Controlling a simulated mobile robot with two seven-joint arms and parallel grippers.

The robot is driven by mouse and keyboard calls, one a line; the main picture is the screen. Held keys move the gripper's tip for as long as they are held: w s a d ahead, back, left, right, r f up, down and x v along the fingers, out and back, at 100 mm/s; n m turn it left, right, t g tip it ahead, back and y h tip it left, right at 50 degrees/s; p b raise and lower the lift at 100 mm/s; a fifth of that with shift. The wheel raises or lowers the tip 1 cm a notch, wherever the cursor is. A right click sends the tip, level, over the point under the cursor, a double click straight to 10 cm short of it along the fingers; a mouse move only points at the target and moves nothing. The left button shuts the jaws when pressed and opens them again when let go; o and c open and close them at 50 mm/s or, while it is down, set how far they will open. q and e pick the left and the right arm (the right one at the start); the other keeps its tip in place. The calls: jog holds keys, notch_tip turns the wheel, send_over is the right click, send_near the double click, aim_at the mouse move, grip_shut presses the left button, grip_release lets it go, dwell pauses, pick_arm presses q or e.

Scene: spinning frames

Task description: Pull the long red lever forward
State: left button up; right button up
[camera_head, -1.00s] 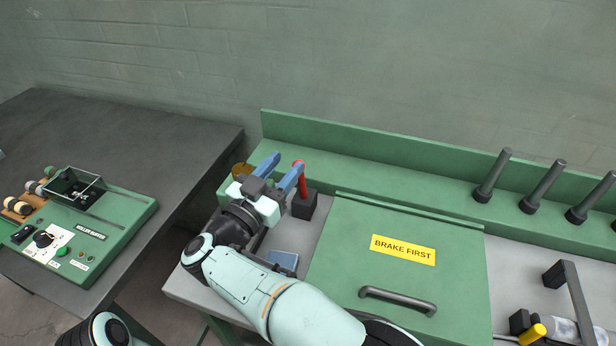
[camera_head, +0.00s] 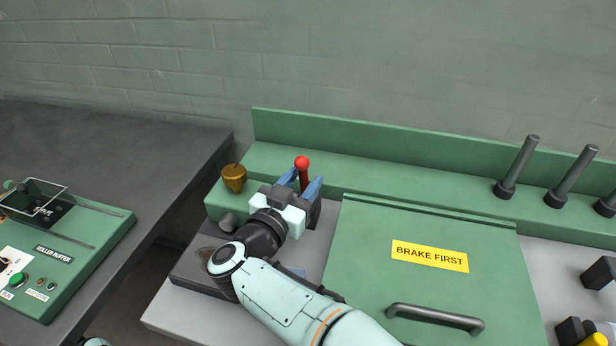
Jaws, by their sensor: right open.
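The red lever (camera_head: 302,163) stands upright with a round red knob on top, near the back of the green machine. Its dark base block shows only partly behind my gripper. My right gripper (camera_head: 300,182) is open, with one blue finger on each side of the lever's shaft. The knob rises above the fingertips. I cannot tell whether either finger touches the shaft. My left gripper is not in view.
A brass knob (camera_head: 234,178) is left of the lever. A green cover with a yellow "BRAKE FIRST" label (camera_head: 430,256) and a dark handle (camera_head: 436,318) lies to the right. Several dark posts stand at the back right. A roller buffer unit (camera_head: 75,245) sits on the left table.

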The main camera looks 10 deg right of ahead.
aim_at(301, 183)
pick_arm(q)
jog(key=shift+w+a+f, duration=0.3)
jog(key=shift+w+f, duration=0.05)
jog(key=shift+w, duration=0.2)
pick_arm(e)
jog(key=shift+x, duration=1.55)
jog(key=shift+c, duration=0.2)
grip_shut()
jog(key=shift+s+a+f+t+h, duration=0.15)
jog(key=shift+s+a+t+h, duration=0.1)
jog(key=shift+s+t+h, duration=0.3)
jog(key=shift+s+a+f+m+t+h, duration=0.1)
jog(key=shift+s+a+m+t+h, duration=0.2)
jog(key=shift+s+t, duration=0.3)
jog(key=shift+o, duration=0.2)
grip_release()
